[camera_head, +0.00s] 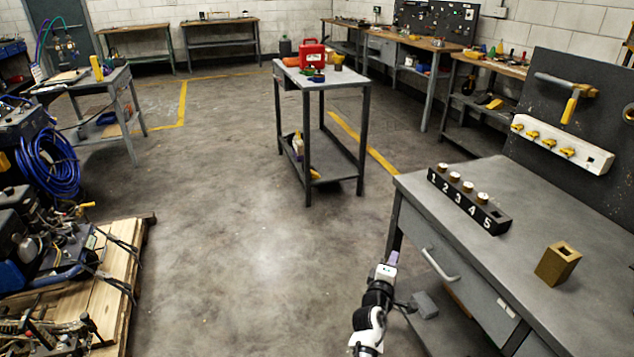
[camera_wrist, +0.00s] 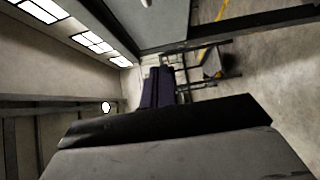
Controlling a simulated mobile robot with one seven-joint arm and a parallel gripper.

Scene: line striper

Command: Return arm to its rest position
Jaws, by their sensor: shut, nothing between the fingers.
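My white and black arm rises from the bottom of the head view. My gripper (camera_head: 393,258) is at its end, with purple-grey fingers held together and nothing between them. It is in open space just left of the grey workbench (camera_head: 545,225), near the drawer handle (camera_head: 440,265). I see no contact with the bench, though the exact gap is hard to judge. In the wrist view the dark purple fingers (camera_wrist: 156,88) show near the middle, close together.
On the bench stand a black rack numbered 1 to 5 (camera_head: 468,204) with white-topped pieces and a tan hollow block (camera_head: 557,263). A small table (camera_head: 322,80) with a red case stands behind. A pallet of machinery (camera_head: 95,295) is left. The floor between is clear.

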